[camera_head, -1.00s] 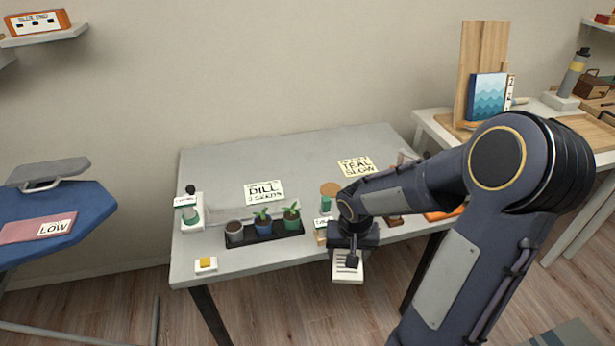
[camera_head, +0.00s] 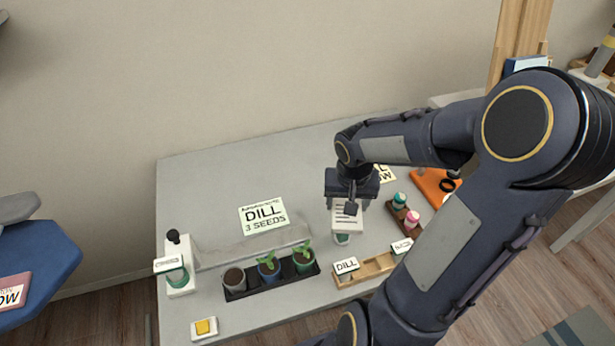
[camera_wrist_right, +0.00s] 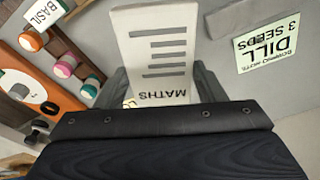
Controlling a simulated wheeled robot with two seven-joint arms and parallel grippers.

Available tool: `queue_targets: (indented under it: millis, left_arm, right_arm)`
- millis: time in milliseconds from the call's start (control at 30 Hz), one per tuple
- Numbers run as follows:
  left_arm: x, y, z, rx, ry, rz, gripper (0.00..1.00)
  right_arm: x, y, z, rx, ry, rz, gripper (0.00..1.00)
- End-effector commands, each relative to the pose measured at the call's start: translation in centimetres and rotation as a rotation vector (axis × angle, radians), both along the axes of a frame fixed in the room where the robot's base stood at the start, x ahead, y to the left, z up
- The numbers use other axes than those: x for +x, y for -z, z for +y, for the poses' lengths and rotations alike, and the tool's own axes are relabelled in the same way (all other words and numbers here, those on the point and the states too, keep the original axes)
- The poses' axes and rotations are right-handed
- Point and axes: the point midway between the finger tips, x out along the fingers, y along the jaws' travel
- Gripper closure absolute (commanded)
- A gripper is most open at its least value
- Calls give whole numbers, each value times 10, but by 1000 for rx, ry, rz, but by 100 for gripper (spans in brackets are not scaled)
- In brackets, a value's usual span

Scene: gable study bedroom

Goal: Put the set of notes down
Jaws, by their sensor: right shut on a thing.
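The set of notes (camera_head: 347,218) is a small white block with dark lines. In the right wrist view the notes (camera_wrist_right: 158,50) show the word MATHS and several grey bars. My right gripper (camera_head: 351,200) is shut on the notes and holds them over the grey table (camera_head: 200,210), right of the DILL 3 SEEDS card (camera_head: 263,215). The gripper fingers (camera_wrist_right: 160,88) stand on both sides of the notes in the wrist view. A jar partly hidden behind the notes shows just below them. My left gripper is not in view.
A black tray (camera_head: 236,296) with several pots stands at the front. Bare table lies behind the DILL card.

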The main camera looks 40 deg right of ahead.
Motion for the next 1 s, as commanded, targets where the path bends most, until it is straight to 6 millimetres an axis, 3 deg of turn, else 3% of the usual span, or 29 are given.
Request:
queue_targets:
  millis: [167, 500, 633, 1000]
  left_arm:
    - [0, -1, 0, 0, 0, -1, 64]
    - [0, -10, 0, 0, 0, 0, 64]
    - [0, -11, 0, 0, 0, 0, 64]
    - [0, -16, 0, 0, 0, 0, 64]
  right_arm:
    - [14, 7, 0, 2, -3, 3, 62]
    - [96, 43, 1, 5, -2, 2, 62]
    - [115, 71, 1, 3, -2, 4, 62]
    - [140, 105, 0, 3, 0, 3, 62]
